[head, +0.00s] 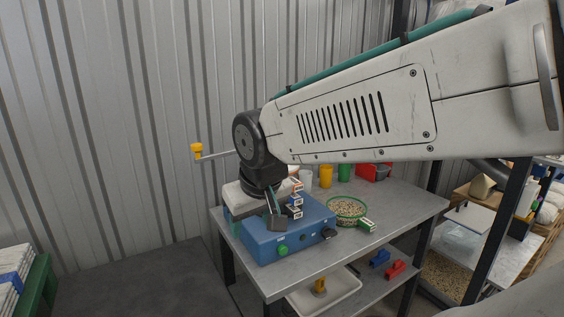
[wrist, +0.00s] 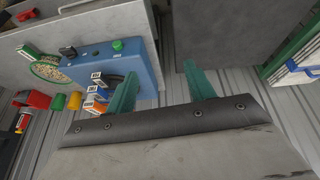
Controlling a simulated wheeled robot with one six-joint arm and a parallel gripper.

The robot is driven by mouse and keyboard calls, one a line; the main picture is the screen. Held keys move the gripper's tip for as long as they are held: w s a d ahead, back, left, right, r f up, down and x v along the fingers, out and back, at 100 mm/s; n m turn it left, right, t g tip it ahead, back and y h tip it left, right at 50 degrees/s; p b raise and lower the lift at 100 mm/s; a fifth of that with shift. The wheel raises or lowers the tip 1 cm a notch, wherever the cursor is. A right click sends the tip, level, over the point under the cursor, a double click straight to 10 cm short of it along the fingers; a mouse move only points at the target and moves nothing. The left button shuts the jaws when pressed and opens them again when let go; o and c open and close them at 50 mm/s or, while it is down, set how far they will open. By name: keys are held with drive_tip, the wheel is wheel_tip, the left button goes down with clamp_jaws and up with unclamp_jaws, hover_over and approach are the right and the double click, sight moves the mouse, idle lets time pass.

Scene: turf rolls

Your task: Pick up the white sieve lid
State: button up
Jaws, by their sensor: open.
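I cannot make out a white sieve lid in either view; my arm and gripper cover part of the blue machine's left side in the head view. A round green-rimmed sieve (head: 347,209) holding pale grains sits right of the blue machine (head: 285,232) on the grey table. The sieve also shows at upper left in the wrist view (wrist: 47,68). My gripper (wrist: 162,75) has its two teal fingers apart with nothing between them. In the head view my gripper (head: 272,212) hangs low over the left part of the machine; its far finger is hard to tell there.
A green box (head: 367,225) lies beside the sieve. Cups and a red bin (head: 373,172) line the table's back. A yellow-knobbed lever (head: 197,150) sticks out left. The corrugated wall is close behind.

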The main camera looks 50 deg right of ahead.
drive_tip(key=w+d+r+m+t+h, duration=0.1)
drive_tip(key=w+d+t, duration=0.1)
drive_tip(key=w+d, duration=0.3)
drive_tip(key=w+d+r+m+t+h, duration=0.1)
drive_tip(key=w+d+t+h, duration=0.1)
drive_tip(key=w+d, duration=0.4)
drive_tip(key=w+d+r+m+t+h, duration=0.1)
drive_tip(key=w+d, duration=0.4)
drive_tip(key=d, duration=0.7)
drive_tip(key=shift+w+d+r+m+t+h, duration=0.15)
drive_tip(key=shift+d+m+t+h, duration=0.2)
drive_tip(key=shift+t+h, duration=0.45)
drive_tip(key=shift+w+d, duration=0.15)
drive_tip(key=shift+w, duration=0.1)
drive_tip(key=shift+t, duration=0.3)
drive_tip(key=shift+x, duration=3.55)
drive_tip(key=shift+d, duration=0.1)
drive_tip(key=c, duration=1.1)
